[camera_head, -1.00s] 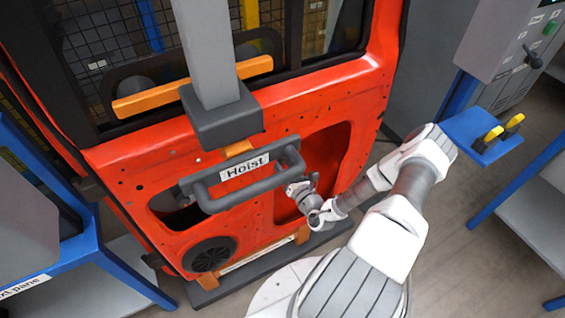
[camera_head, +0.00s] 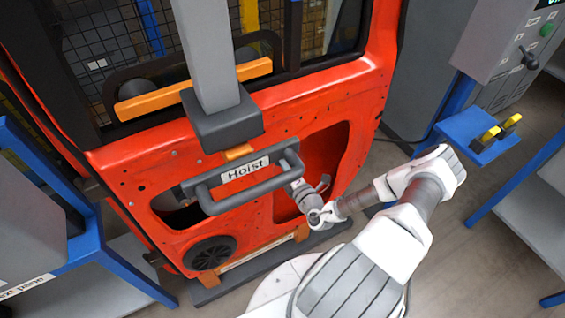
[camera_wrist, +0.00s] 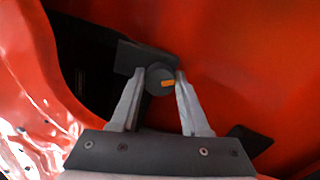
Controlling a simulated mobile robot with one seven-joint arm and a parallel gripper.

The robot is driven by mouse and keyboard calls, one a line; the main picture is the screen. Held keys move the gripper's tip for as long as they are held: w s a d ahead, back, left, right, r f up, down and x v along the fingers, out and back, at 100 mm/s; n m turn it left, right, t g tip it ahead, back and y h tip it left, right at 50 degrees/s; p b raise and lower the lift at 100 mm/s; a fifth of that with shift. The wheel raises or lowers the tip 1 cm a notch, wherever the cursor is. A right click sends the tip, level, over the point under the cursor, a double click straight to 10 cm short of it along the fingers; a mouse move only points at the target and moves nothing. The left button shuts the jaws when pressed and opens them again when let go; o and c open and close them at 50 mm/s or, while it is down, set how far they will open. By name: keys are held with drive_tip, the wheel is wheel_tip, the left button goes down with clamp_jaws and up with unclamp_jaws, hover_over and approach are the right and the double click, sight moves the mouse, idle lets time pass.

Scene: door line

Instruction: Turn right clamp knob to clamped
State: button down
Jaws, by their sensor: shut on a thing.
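The right clamp knob (camera_wrist: 158,76) is a dark round knob with an orange mark, seen in the wrist view inside the red door's opening. A dark flat block (camera_wrist: 128,58) sits beside it. My gripper (camera_wrist: 159,84) has one finger on each side of the knob and is shut on it. The orange mark faces the camera and lies roughly level in the picture. In the head view my gripper (camera_head: 292,172) reaches into the door's lower right opening, partly behind the hoist handle. The knob is hidden there.
The red door (camera_head: 340,92) stands ahead. The grey hoist handle (camera_head: 243,177) hangs in front of it, close to my wrist. A blue shelf with yellow-black clips (camera_head: 490,137) and a grey control cabinet (camera_head: 505,40) are at the right. Open floor lies between.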

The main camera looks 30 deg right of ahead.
drive_tip(key=m, duration=0.5)
drive_tip(key=shift+m, duration=0.3)
drive_tip(key=shift+a, duration=0.1)
idle(0.3)
drive_tip(key=shift+c, duration=1.9)
unclamp_jaws()
drive_tip(key=shift+s, duration=0.1)
